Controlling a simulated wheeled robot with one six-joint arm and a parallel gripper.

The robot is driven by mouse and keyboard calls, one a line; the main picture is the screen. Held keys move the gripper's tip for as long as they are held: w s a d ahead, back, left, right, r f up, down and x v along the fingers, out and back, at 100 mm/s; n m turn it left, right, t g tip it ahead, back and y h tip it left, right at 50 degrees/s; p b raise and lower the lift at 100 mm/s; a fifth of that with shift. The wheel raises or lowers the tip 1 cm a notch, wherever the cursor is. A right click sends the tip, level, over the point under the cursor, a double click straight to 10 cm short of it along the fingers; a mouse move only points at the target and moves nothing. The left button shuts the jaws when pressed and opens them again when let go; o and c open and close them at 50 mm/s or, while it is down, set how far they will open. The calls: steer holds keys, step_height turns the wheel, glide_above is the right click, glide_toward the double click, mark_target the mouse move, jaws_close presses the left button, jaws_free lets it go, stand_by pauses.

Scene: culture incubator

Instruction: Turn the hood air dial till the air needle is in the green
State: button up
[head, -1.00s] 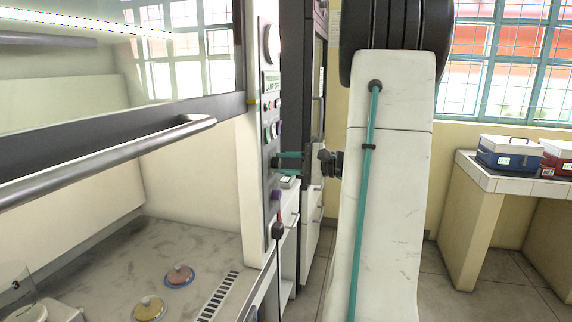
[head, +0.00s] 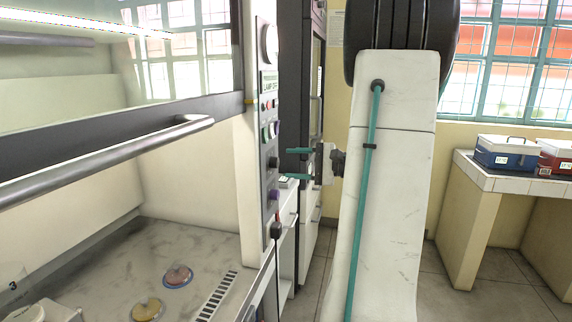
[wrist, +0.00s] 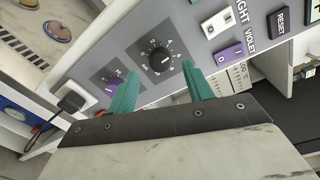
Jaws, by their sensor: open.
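The hood's control panel (head: 268,130) stands on the side post of the hood. A black dial (wrist: 161,61) with white numbers around it sits on the panel in the wrist view; it also shows in the head view (head: 273,163). My gripper (wrist: 160,70) is open and empty, with its green fingertips on either side of this dial in the picture. In the head view my gripper (head: 288,164) points at the panel with a gap to it. A round gauge (head: 271,39) is at the panel's top, seen edge-on, so its needle cannot be read.
A purple dial (wrist: 111,89) sits beside the black one, partly behind a finger. Rocker switches (wrist: 228,54) and a RESET button (wrist: 283,18) are on the same panel. The hood's sash handle (head: 110,160) crosses at left. Dishes (head: 178,275) lie inside the hood.

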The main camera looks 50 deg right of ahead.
steer(key=v, duration=0.4)
steer(key=shift+s+d, duration=0.1)
steer(key=shift+s, duration=0.15)
stand_by(0.3)
steer(key=s+a+f+n+g, duration=0.1)
steer(key=a+f+n+g, duration=0.2)
steer(key=a, duration=0.4)
steer(key=s+a+f+g, duration=0.2)
steer(key=a+g, duration=0.3)
steer(key=a, duration=0.2)
steer(key=s+a+f+n+g, duration=0.1)
steer(key=a+f+n+g, duration=0.2)
steer(key=a, duration=0.4)
steer(key=s+a+r+n+g+h, duration=0.1)
steer(key=s+a+n+h, duration=0.2)
steer(key=a, duration=0.5)
steer(key=s+a+r+n+g+h, duration=0.1)
steer(key=s+a+n+g+h, duration=0.1)
steer(key=a+n, duration=0.6)
steer(key=shift+s+a+n+g+h, duration=0.4)
steer(key=shift+s+h, duration=0.5)
steer(key=shift+s, duration=0.5)
steer(key=shift+r, duration=0.15)
